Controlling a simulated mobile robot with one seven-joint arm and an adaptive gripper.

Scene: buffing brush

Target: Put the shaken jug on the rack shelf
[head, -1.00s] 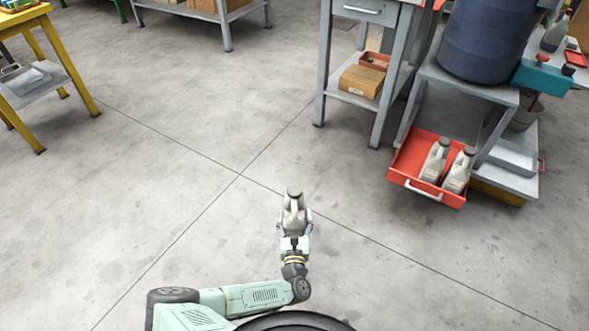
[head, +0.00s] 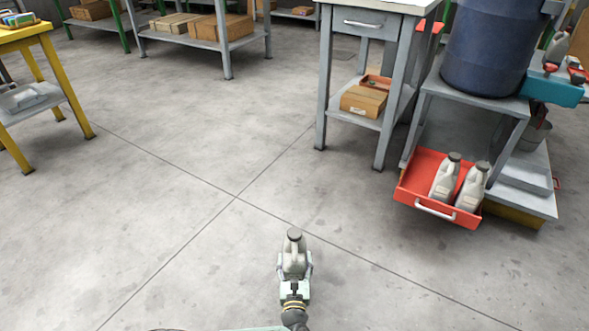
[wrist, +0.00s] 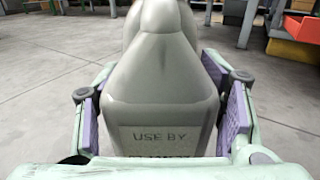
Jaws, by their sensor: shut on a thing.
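A grey jug with a dark cap (head: 294,257) is held upright in my gripper (head: 294,272), over open floor at the bottom middle of the head view. In the wrist view the jug (wrist: 160,95) fills the middle, with "USE BY" marked on its face. The purple pads of my gripper (wrist: 160,118) stand on both sides of it. Two similar jugs (head: 446,178) (head: 472,187) stand in a red drawer (head: 415,190) at the right. A grey shelf unit (head: 224,42) with boxes stands at the back; I cannot tell whether it is the rack.
A grey bench (head: 385,8) with boxes on its lower shelf stands right of centre. A blue barrel (head: 488,48) stands on a grey stand above the red drawer. A yellow table (head: 45,50) stands at the left. The floor between is clear.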

